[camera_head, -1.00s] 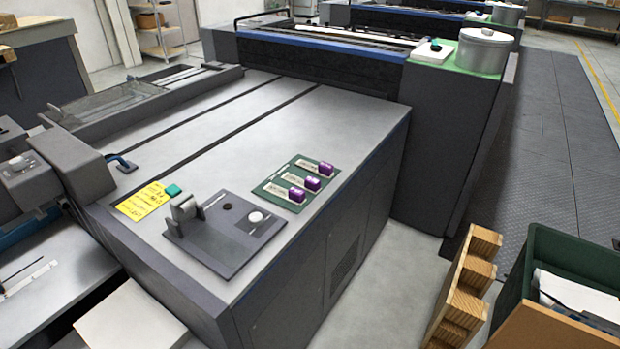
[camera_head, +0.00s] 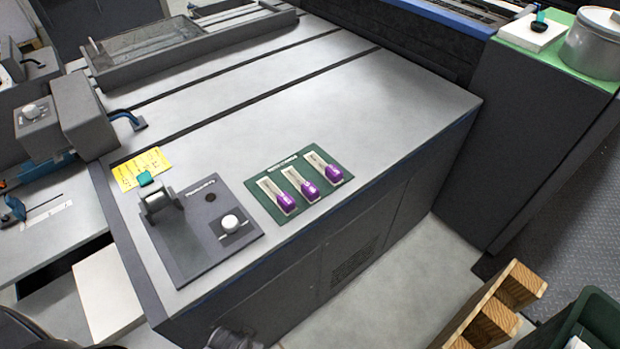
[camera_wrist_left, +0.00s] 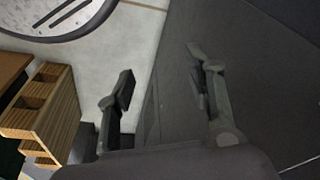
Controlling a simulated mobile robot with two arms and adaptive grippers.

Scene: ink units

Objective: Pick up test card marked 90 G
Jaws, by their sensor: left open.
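Three pale test cards lie side by side on a green mat (camera_head: 298,209) on the grey machine top: a left card (camera_head: 269,187), a middle card (camera_head: 291,177) and a right card (camera_head: 317,160). Each has a purple block on its near end. Their markings are too small to read, so I cannot tell which is 90 G. My left gripper (camera_wrist_left: 160,78) is open and empty in the left wrist view, beside the dark side of a machine and above pale floor. No card shows between its fingers. My right gripper is not in view.
Left of the mat, a dark plate (camera_head: 188,262) carries a grey device with a teal top and a white knob (camera_head: 230,223). A yellow note (camera_head: 140,169) lies behind it. A wooden rack (camera_head: 497,310) and green bin (camera_head: 603,318) stand at lower right. The machine top behind the mat is clear.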

